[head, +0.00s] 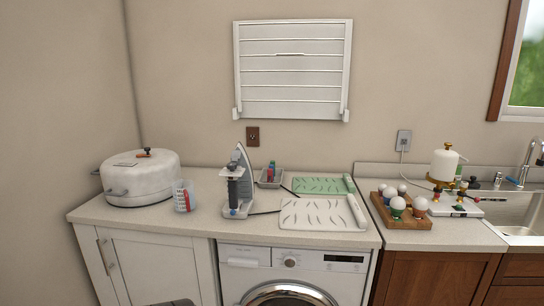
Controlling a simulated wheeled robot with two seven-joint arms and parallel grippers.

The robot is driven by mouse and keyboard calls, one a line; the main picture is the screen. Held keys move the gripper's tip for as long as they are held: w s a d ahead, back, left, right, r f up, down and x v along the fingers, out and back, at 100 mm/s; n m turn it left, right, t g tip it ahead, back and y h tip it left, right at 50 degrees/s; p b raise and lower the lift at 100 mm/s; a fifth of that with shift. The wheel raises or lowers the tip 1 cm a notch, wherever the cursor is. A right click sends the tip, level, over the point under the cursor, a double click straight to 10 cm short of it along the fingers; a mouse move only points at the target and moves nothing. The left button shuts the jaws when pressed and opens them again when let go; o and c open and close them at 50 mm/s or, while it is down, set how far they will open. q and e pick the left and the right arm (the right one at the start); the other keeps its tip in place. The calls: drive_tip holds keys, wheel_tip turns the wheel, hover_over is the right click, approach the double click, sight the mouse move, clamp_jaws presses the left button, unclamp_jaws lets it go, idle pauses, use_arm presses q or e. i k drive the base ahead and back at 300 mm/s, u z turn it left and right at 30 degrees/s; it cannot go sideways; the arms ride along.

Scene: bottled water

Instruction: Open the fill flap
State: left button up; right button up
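A grey and white steam iron (244,172) stands upright on its heel on the pale counter, left of the middle in the head view. Its pointed tip is up and its dark handle side faces me. The fill flap is too small to make out, so I cannot tell whether it is open or shut. Neither of my grippers shows in this view.
A wooden egg-cup tray (402,217) stands right. A washing machine (345,275) is below.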

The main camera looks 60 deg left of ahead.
sight(236, 155)
drive_tip(key=u, duration=0.2)
drive_tip(key=i, duration=0.85)
drive_tip(key=u, duration=0.95)
drive_tip(key=i, duration=0.6)
drive_tip(key=u, duration=0.55)
